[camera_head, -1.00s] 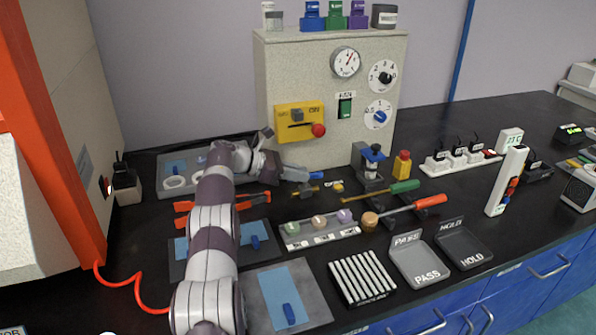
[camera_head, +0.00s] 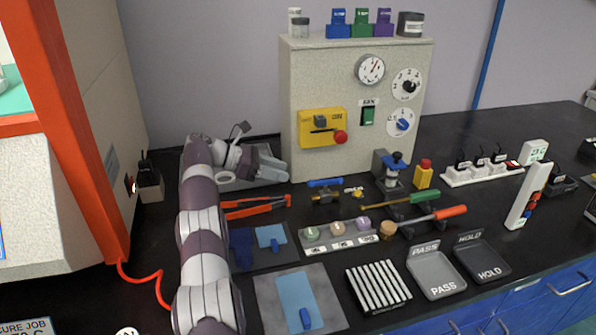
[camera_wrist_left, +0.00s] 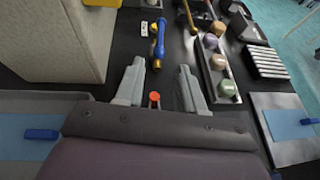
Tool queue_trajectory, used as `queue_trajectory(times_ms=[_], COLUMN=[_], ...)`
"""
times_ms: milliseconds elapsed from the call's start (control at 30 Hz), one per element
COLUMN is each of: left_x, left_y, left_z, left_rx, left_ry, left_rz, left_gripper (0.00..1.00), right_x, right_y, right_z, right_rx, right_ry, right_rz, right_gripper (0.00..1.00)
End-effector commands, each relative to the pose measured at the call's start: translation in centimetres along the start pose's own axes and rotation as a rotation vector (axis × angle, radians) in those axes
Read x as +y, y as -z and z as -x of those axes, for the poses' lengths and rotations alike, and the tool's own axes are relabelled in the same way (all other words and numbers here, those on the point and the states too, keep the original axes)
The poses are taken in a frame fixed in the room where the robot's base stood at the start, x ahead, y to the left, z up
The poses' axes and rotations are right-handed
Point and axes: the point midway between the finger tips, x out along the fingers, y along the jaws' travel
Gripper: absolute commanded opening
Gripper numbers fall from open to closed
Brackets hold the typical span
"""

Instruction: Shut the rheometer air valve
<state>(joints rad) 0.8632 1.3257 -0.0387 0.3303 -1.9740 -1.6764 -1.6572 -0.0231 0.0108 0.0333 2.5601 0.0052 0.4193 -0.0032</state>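The air valve is probably the small brass fitting (camera_head: 325,197) with a blue lever (camera_head: 325,182) on the bench in front of the rheometer (camera_head: 357,100). In the head view the lever lies nearly level across the picture, above the fitting. In the left wrist view the blue lever (camera_wrist_left: 159,38) points away from me, beyond the fingertips. My left gripper (camera_head: 284,171) is left of the lever, apart from it. In the left wrist view its two fingers (camera_wrist_left: 158,78) are spread with no object gripped. My right gripper is out of view.
Red tongs (camera_head: 255,207) lie in front of the left gripper. A grey tray (camera_head: 225,183) is beneath it. A row of pucks (camera_head: 337,238), a blue-topped stand (camera_head: 392,172) and red- and green-handled tools (camera_head: 440,213) lie to the right. The rheometer body stands close behind.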

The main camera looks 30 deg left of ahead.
Motion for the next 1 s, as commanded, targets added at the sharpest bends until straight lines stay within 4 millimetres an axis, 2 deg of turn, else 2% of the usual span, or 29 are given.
queue_trajectory(times_ms=[33, 100, 333, 367, 433, 467, 567, 600, 667, 700, 800, 867, 900, 967, 1000], left_x=[0.0, 0.0, 0.0, 0.0, -0.2, -0.4, -2.5, -4.3, -7.7, -10.1, -15.0, -16.3, -16.5, -16.3, -16.1], left_y=[-0.3, -0.2, -0.1, -0.1, -1.1, -2.2, -9.2, -12.5, -18.0, -22.0, -31.1, -34.1, -34.9, -34.1, -32.2], left_z=[0.6, 1.0, 1.0, 1.0, 0.4, -0.2, -4.5, -7.4, -11.8, -14.6, -20.1, -22.2, -23.2, -24.3, -24.6], left_rx=[0.0, 0.0, 0.0, 0.0, 0.0, 0.001, 0.002, -0.026, -0.146, -0.259, -0.583, -0.747, -0.84, -0.955, -1.012], left_ry=[-0.001, 0.0, 0.0, 0.0, 0.015, 0.029, 0.131, 0.207, 0.322, 0.388, 0.476, 0.45, 0.399, 0.269, 0.147], left_rz=[-0.001, -0.001, -0.001, -0.002, -0.009, -0.02, -0.078, -0.069, -0.017, 0.051, 0.344, 0.569, 0.729, 0.976, 1.136], left_gripper=[0.38, 0.38, 0.38, 0.32, 0.09, 0.0, 0.0, 0.0, 0.0, 0.0, 0.0, 0.0, 0.0, 0.0, 0.0], right_x=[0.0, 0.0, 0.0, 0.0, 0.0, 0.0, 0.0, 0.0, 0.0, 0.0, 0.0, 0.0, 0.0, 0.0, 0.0], right_y=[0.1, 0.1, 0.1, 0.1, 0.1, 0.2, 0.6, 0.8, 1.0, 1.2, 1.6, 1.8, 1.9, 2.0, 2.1], right_z=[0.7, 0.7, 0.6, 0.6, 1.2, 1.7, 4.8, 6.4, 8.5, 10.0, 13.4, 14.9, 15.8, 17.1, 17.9], right_rx=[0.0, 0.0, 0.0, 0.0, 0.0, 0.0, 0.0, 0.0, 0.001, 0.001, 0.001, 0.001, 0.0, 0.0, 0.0], right_ry=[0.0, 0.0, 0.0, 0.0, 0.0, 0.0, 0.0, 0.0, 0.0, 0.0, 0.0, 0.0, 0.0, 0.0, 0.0], right_rz=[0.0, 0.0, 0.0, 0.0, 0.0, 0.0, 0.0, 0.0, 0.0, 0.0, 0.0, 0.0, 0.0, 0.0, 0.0], right_gripper=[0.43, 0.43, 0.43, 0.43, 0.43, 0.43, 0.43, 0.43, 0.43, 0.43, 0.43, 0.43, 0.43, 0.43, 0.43])
